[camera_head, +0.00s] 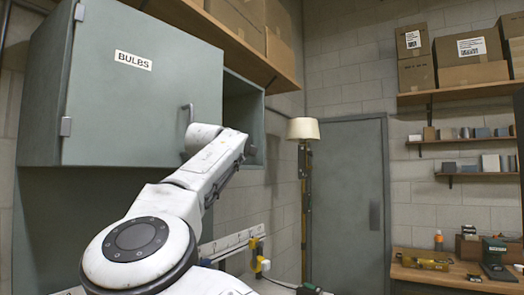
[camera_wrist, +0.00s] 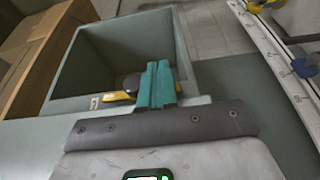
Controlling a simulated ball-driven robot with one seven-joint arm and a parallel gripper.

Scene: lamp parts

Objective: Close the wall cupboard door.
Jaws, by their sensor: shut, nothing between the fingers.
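The wall cupboard (camera_head: 40,95) is grey-green and hangs at the left in the head view. Its door (camera_head: 140,75), labelled BULBS, has hinges on its left edge and stands part open. An open stretch of the cupboard's dark inside shows past the door's right edge. The door handle (camera_head: 188,113) is just above my arm. My gripper (camera_wrist: 157,83) has its teal fingers together, with nothing between them. In the wrist view they stand before the cupboard's open inside (camera_wrist: 115,50). My arm crosses the door's lower right corner in the head view, and the fingertips are not clear there. Contact with the door cannot be told.
Cardboard boxes (camera_head: 235,15) sit on a shelf (camera_head: 180,20) above the cupboard. A rail (camera_head: 230,240) with a yellow clamp (camera_head: 260,255) runs below on the wall. A lamp (camera_head: 303,130), a grey room door (camera_head: 345,200) and a workbench (camera_head: 450,275) stand further right.

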